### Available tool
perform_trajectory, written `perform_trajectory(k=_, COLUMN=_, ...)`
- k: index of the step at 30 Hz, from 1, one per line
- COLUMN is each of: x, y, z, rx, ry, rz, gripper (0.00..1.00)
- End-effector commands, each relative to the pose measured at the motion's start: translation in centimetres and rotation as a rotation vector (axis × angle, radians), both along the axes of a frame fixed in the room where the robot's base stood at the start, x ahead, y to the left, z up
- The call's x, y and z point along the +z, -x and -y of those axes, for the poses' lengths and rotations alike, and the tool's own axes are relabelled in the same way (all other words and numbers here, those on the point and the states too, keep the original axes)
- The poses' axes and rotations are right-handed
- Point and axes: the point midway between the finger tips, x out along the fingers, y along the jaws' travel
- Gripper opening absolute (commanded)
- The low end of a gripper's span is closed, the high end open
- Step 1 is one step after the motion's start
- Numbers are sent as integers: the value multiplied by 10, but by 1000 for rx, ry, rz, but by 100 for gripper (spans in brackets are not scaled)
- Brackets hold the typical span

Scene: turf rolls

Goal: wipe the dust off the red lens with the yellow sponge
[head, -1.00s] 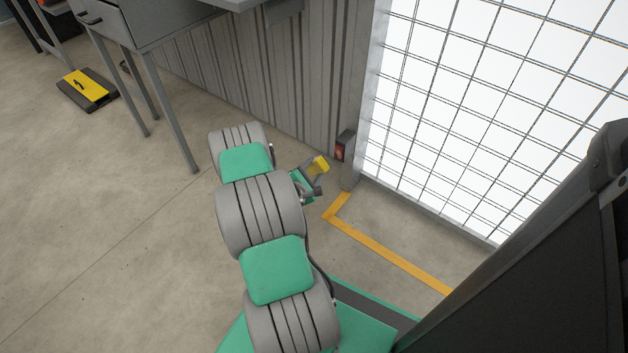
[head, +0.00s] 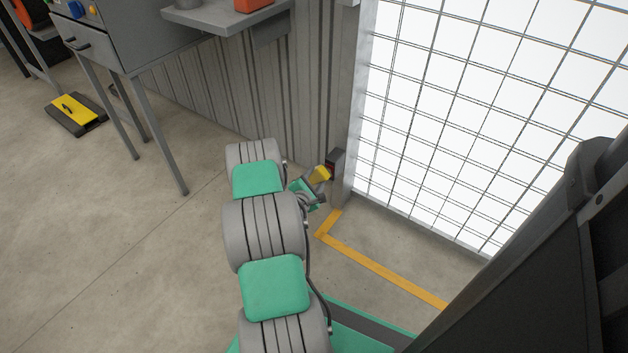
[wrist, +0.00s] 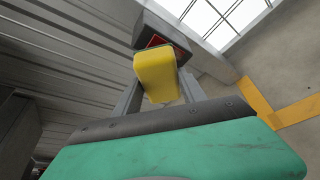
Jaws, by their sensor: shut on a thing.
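The yellow sponge (head: 320,174) is held at the end of my arm, low by the wall. It also shows in the wrist view (wrist: 157,74). My gripper (wrist: 160,88) is shut on it. The red lens (wrist: 158,41) sits in a dark housing (wrist: 145,26) just beyond the sponge in the wrist view. The sponge overlaps the lens's lower part in that view, and I cannot tell whether they touch. In the head view the lens (head: 331,172) is mostly hidden behind the sponge. Dust on it cannot be made out.
The housing is beside a post at the edge of the bright gridded door (head: 470,110). A corrugated wall (head: 235,95) runs left of it. A grey cabinet on legs (head: 130,40) stands at the left. A yellow floor line (head: 385,272) marks open floor.

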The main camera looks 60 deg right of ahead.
Motion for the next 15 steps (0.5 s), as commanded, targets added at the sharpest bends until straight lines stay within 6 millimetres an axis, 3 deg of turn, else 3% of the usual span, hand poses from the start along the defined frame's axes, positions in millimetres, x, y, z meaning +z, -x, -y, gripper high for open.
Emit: perform_trajectory(k=15, x=0, y=1, z=5, rx=-1, ry=1, rz=1, gripper=16)
